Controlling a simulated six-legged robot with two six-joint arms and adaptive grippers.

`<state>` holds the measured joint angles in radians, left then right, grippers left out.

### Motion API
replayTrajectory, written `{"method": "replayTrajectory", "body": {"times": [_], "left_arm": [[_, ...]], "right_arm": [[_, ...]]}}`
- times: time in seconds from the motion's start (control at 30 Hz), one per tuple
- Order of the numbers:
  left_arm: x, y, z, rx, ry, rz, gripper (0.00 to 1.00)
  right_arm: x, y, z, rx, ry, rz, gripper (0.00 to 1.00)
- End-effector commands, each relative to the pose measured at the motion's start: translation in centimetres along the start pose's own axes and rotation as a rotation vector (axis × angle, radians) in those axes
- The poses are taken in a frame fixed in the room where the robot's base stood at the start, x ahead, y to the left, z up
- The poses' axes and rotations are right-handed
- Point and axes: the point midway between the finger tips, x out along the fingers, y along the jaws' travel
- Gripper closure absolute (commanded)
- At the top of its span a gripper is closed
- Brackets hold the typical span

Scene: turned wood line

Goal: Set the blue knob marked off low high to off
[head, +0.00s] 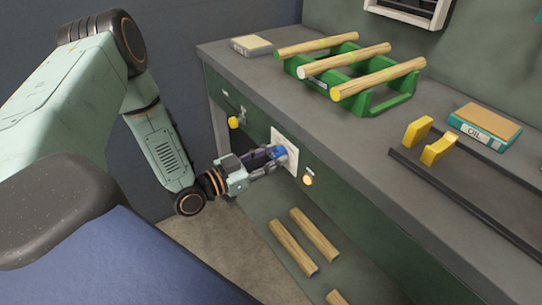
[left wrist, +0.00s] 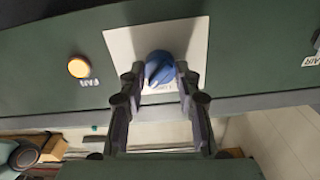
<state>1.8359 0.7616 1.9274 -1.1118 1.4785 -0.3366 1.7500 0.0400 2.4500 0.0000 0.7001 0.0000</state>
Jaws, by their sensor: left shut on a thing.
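The blue knob (head: 279,152) sits on a pale square plate (head: 291,146) on the green front of the workbench. In the left wrist view the knob (left wrist: 159,69) shows between my fingertips, on its pale plate (left wrist: 196,50). My left gripper (head: 272,155) reaches the knob from the left and is shut on it; it also shows in the left wrist view (left wrist: 158,78). The knob's off, low and high marks are too small or covered to read. My right gripper is not in view.
A yellow-orange button (head: 308,180) is right of the plate, and a yellow knob (head: 234,122) is left. The bench top (head: 240,62) carries a green rack (head: 385,103) with wooden rods and an OIL book (head: 484,130). More rods (head: 290,248) lie below.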

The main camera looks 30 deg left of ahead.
Motion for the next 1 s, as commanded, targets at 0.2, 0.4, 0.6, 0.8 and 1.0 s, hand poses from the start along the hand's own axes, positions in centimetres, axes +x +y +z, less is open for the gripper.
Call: {"method": "replayTrajectory", "body": {"times": [0.2,0.4,0.6,0.8,1.0], "left_arm": [[-0.06,0.00,0.13,-0.010,-0.004,-0.001,0.99],[-0.07,0.00,0.14,-0.076,-0.005,-0.001,0.99],[-0.08,-0.02,0.15,-0.218,-0.005,-0.001,0.99],[-0.10,-0.03,0.20,-0.406,-0.006,-0.001,0.99],[-0.11,-0.04,0.26,-0.596,-0.006,-0.001,0.99]], "right_arm": [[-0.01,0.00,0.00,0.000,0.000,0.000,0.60],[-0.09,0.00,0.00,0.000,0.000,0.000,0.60],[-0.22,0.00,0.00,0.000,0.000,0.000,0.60],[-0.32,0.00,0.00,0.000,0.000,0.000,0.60],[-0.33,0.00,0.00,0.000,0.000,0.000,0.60]]}}
